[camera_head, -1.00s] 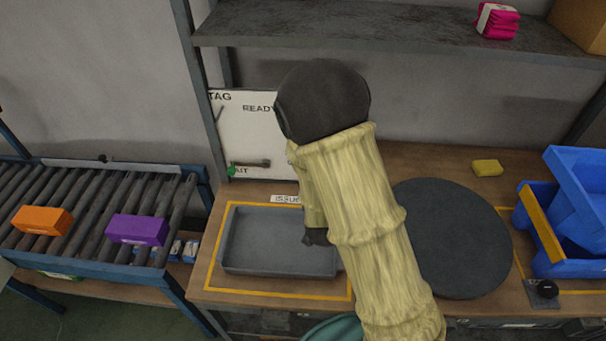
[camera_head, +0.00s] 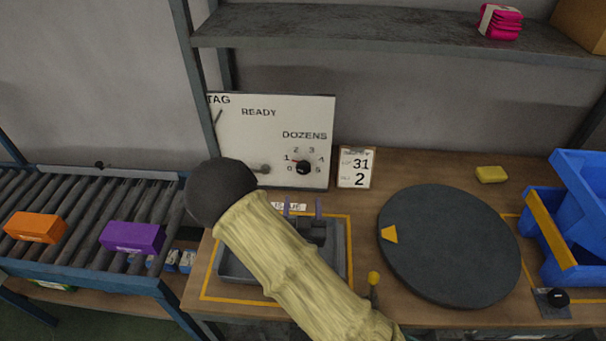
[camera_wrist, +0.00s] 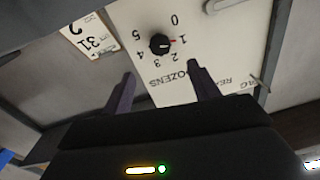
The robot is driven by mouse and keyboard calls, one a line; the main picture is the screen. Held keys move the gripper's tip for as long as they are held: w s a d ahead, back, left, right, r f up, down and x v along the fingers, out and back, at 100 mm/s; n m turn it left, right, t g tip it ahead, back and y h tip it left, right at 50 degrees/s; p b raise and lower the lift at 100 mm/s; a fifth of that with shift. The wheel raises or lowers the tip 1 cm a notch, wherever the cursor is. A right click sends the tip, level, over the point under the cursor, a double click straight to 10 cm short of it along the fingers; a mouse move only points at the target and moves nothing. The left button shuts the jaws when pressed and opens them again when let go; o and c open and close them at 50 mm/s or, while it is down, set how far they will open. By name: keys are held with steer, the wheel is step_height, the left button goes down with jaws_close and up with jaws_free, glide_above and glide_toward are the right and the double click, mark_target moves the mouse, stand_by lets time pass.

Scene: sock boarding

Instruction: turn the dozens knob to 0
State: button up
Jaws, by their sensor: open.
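The dozens knob (camera_head: 303,167) is a small black dial on the white TAG panel (camera_head: 235,140), with numbers 0 to 5 around it. My gripper (camera_head: 302,208) is in front of and below the panel, over the grey tray. Its two purple fingers are apart and empty. In the wrist view my gripper (camera_wrist: 160,70) has the knob roughly centred beyond the gap between its fingertips, apart from them. My forearm hides part of the tray.
A card (camera_head: 356,168) reading 31 and 2 stands just right of the panel. A lever handle (camera_wrist: 225,4) is beside the knob. The grey tray (camera_head: 232,265), a dark round turntable (camera_head: 450,250), blue bins (camera_head: 580,200) and a yellow block (camera_head: 491,174) are on the bench.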

mark_target(304, 172)
steer(key=w+p, duration=0.2)
steer(key=w, duration=0.9)
steer(key=shift+w+p, duration=0.25)
steer(key=shift+p, duration=0.15)
steer(key=shift+a, duration=0.25)
steer(key=shift+d, duration=0.2)
steer(key=c, duration=1)
